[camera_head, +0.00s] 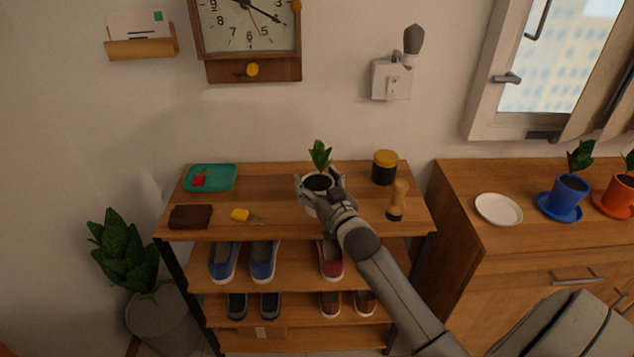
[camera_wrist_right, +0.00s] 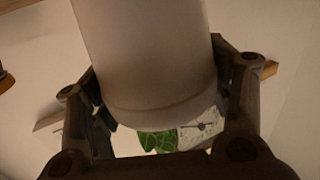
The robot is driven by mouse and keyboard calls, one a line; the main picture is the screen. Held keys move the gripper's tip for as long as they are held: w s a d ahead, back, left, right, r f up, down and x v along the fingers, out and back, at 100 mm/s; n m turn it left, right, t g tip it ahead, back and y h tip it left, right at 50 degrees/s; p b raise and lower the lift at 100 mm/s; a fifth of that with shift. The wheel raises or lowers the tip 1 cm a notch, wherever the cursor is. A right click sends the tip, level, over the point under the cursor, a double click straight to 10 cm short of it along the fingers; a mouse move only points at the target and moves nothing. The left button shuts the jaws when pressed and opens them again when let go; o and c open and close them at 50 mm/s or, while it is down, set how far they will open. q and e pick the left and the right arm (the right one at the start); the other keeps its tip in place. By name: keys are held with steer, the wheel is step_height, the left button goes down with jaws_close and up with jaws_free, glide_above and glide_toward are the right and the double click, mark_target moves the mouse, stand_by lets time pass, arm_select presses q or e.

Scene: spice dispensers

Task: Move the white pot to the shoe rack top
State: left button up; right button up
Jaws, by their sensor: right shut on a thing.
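The white pot (camera_head: 311,207) with a small green plant is in the head view, at the middle of the shoe rack top (camera_head: 280,215). My right gripper (camera_head: 320,190) is shut around the pot, with its fingers on either side of the rim. In the right wrist view the pot's pale side (camera_wrist_right: 150,60) fills the middle between the two fingers, and green leaves show beyond it. I cannot tell whether the pot's base touches the board, as the gripper partly hides it. My left gripper is not in view.
On the rack top are a teal tray (camera_head: 210,177), brown wallet (camera_head: 190,217), yellow-tagged key (camera_head: 240,215), dark jar (camera_head: 384,168) and wooden grinder (camera_head: 397,200). A cabinet at right holds a white saucer (camera_head: 498,209), blue pot (camera_head: 566,197) and orange pot (camera_head: 620,195).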

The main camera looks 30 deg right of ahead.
steer(key=shift+r, duration=0.15)
steer(key=o, duration=1.5)
steer(key=shift+s+f, duration=0.1)
steer(key=shift+f, duration=0.15)
steer(key=shift+c, duration=0.2)
steer(key=shift+r, duration=0.15)
steer(key=shift+s+a, duration=0.1)
steer(key=shift+s, duration=0.15)
steer(key=s+a, duration=0.1)
steer(key=s, duration=1)
steer(key=shift+s+a+b, duration=0.15)
steer(key=shift+a+b, duration=0.15)
steer(key=shift+a, duration=0.1)
